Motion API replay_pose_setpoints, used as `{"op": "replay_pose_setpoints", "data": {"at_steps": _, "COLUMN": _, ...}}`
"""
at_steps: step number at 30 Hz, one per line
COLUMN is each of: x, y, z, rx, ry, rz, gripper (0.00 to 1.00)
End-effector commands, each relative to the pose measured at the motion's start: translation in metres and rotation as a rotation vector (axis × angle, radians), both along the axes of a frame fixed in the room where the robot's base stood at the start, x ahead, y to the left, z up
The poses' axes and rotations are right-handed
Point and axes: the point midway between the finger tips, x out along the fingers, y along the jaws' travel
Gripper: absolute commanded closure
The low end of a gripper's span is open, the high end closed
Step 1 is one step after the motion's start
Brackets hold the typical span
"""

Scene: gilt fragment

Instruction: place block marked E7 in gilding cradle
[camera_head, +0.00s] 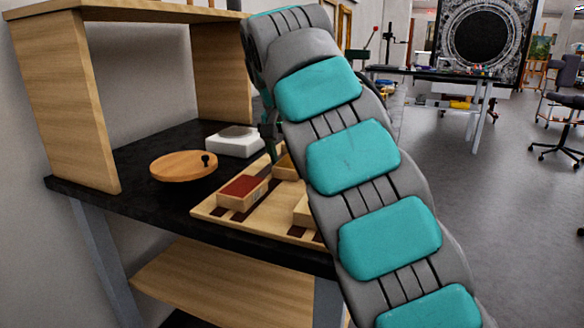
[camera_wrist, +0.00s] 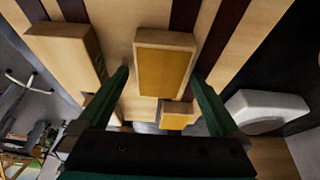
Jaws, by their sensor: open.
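In the wrist view, my gripper (camera_wrist: 158,76) is open, with its two green fingers apart. A wooden block with a gold face (camera_wrist: 165,70) shows between the fingertips; I see no grip on it. A smaller gold-faced block (camera_wrist: 175,116) lies nearer the palm side of the picture. A plain wooden block (camera_wrist: 65,55) is left of the left finger. In the head view, a red-topped block (camera_head: 241,191), a gold block (camera_head: 286,167) and a pale block (camera_head: 303,212) sit on a striped wooden board (camera_head: 212,208). No E7 mark is readable. I cannot tell which thing is the cradle.
The board lies on a black bench top (camera_head: 130,183). A round wooden disc with a black knob (camera_head: 180,168) and a white device (camera_head: 235,142) stand behind it. A wooden shelf frame (camera_head: 62,100) rises at the left. My arm hides the board's right part.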

Motion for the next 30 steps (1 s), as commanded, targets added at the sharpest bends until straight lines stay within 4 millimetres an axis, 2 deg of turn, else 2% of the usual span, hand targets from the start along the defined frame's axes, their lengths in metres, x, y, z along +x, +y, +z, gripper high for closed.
{"op": "replay_pose_setpoints", "data": {"at_steps": 4, "x": 0.0002, "y": 0.0, "z": 0.0001, "rx": 0.0, "ry": 0.0, "rz": 0.0, "gripper": 0.02}}
{"op": "replay_pose_setpoints", "data": {"at_steps": 27, "x": 0.0004, "y": 0.0002, "z": 0.0002, "rx": 0.001, "ry": -0.001, "rz": 0.0, "gripper": 0.89}}
{"op": "replay_pose_setpoints", "data": {"at_steps": 30, "x": 0.0003, "y": 0.0002, "z": 0.0003, "rx": 0.001, "ry": -0.001, "rz": 0.0, "gripper": 0.96}}
